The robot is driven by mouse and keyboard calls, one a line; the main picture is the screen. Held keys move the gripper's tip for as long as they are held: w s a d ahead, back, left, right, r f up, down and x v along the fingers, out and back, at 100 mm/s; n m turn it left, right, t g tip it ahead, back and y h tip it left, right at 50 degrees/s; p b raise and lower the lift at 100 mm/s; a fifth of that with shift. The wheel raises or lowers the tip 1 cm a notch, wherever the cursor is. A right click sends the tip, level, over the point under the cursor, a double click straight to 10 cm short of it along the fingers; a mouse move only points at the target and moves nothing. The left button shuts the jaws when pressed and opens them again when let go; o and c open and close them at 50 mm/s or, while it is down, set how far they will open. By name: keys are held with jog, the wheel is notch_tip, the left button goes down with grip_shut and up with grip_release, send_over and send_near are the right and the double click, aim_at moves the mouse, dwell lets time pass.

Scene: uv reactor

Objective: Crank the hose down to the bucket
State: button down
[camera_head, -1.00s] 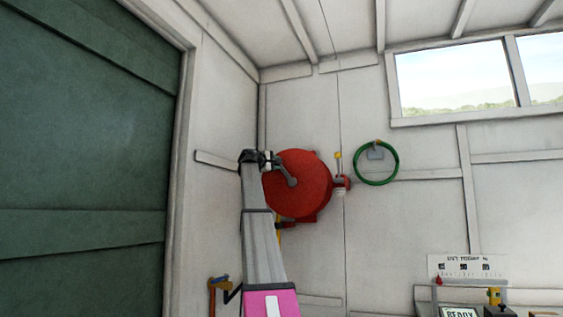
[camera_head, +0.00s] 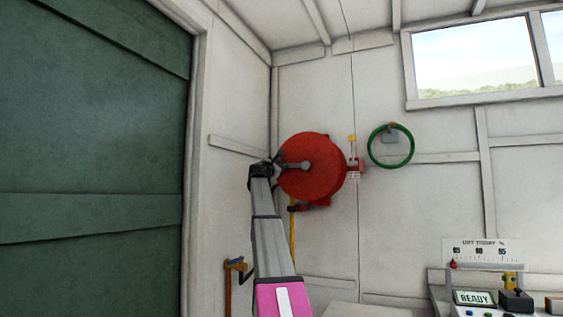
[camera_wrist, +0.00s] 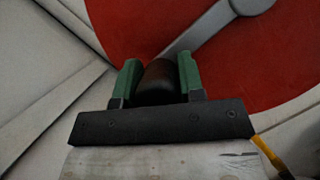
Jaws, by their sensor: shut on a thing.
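My gripper (camera_head: 274,167) is at the reel's left edge. In the wrist view its green-padded fingers (camera_wrist: 158,80) are shut on the dark brown crank handle (camera_wrist: 160,78). A yellow hose (camera_head: 292,238) hangs below the reel along the wall. No bucket shows in these views.
A green ring (camera_head: 390,163) hangs on the wall right of the reel. A red fitting with a yellow-tipped lever (camera_head: 352,148) sits beside the reel. A green door (camera_head: 90,150) fills the left.

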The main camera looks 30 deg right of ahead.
jog(key=shift+f+n+t, duration=0.4)
jog(key=shift+f+n, duration=0.35)
jog(key=shift+n, duration=0.25)
jog(key=c, duration=0.7)
grip_release()
jog(key=shift+c, duration=0.2)
jog(key=v, duration=1.1)
jog(key=shift+d, duration=0.1)
